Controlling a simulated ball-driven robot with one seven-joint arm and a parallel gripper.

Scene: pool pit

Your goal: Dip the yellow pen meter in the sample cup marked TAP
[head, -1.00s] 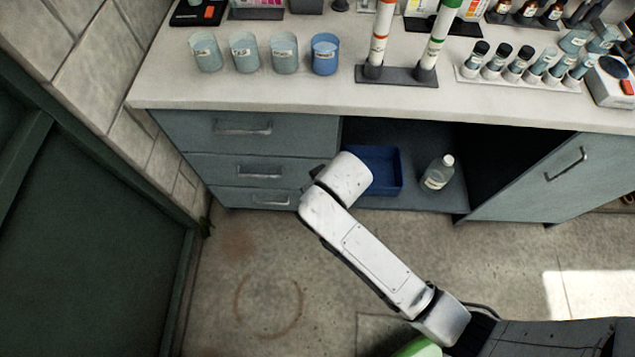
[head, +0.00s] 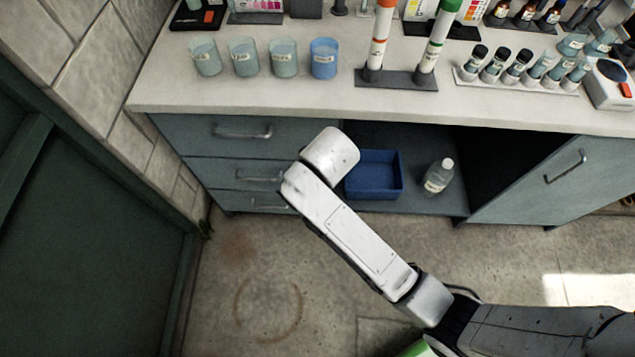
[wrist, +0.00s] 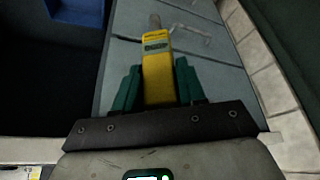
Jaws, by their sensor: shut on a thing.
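My gripper (wrist: 158,82) is shut on the yellow pen meter (wrist: 157,65) in the wrist view, with a green finger on each side. The meter's pale tip points away from the gripper, toward the grey drawer fronts. In the head view the gripper and meter are hidden behind my white arm, in front of the cabinet and below the counter top. On the counter's left stand labelled cups: a left cup (head: 206,57), a second cup (head: 243,57), a third cup (head: 283,58) and a bluer cup (head: 323,58). Their labels are too small to read surely.
The counter edge (head: 240,108) lies between my arm and the cups. A rack with orange and green tubes (head: 397,78) stands right of them, then a vial rack (head: 515,82). A blue bin (head: 374,174) and a bottle (head: 438,176) sit in the open cabinet. A wall bounds the left.

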